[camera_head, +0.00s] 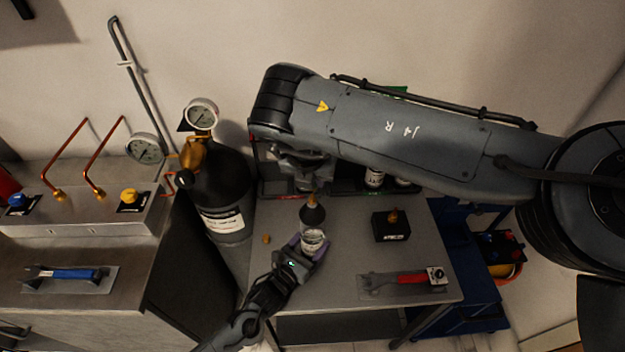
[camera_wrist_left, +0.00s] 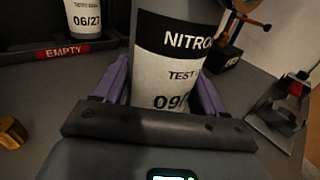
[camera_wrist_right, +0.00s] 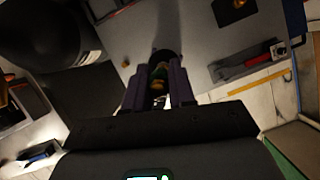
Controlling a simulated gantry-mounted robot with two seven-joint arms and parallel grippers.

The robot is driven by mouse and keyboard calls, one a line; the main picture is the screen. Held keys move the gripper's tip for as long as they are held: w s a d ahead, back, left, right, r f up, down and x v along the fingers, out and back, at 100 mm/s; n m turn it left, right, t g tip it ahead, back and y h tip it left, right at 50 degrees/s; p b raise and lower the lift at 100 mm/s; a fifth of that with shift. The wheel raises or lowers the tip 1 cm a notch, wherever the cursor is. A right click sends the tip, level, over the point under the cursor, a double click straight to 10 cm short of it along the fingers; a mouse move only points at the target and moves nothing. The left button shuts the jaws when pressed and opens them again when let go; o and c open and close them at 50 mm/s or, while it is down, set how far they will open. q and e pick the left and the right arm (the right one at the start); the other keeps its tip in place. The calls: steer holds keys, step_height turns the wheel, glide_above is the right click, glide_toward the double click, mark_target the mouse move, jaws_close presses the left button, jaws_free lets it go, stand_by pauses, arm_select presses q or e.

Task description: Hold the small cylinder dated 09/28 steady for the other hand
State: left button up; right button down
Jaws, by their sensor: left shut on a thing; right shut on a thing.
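The small cylinder (camera_head: 312,240) stands upright over the grey table with a dark shoulder and a white label. In the left wrist view its label (camera_wrist_left: 170,75) reads "NITRO", "TEST" and "09/"; the rest of the date is hidden. My left gripper (camera_head: 308,250) is shut around its body, with a purple finger on each side (camera_wrist_left: 160,100). My right gripper (camera_head: 308,185) is directly above the cylinder, pointing down. In the right wrist view its fingers (camera_wrist_right: 160,88) are shut on a small brass and greenish fitting (camera_wrist_right: 160,74) at the cylinder's top.
A large black cylinder (camera_head: 222,195) with a gauge (camera_head: 201,114) stands left. A rack (camera_wrist_left: 60,50) marked "EMPTY" holds a cylinder dated 06/27 (camera_wrist_left: 87,18). A black block (camera_head: 391,230), a red-handled wrench (camera_head: 410,279) and a small brass piece (camera_head: 266,239) lie around the table.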

arm_select(q)
steer(key=shift+a+f, duration=0.1)
steer(key=shift+f, duration=0.05)
arm_select(e)
steer(key=shift+r, duration=0.55)
arm_select(q)
steer(key=o, duration=1.3)
steer(key=shift+s, duration=0.1)
steer(key=v, duration=1.2)
arm_select(e)
step_height(320, 180, up, 7)
steer(key=p, duration=0.7)
arm_select(q)
step_height(320, 180, up, 7)
steer(key=shift+r, duration=0.1)
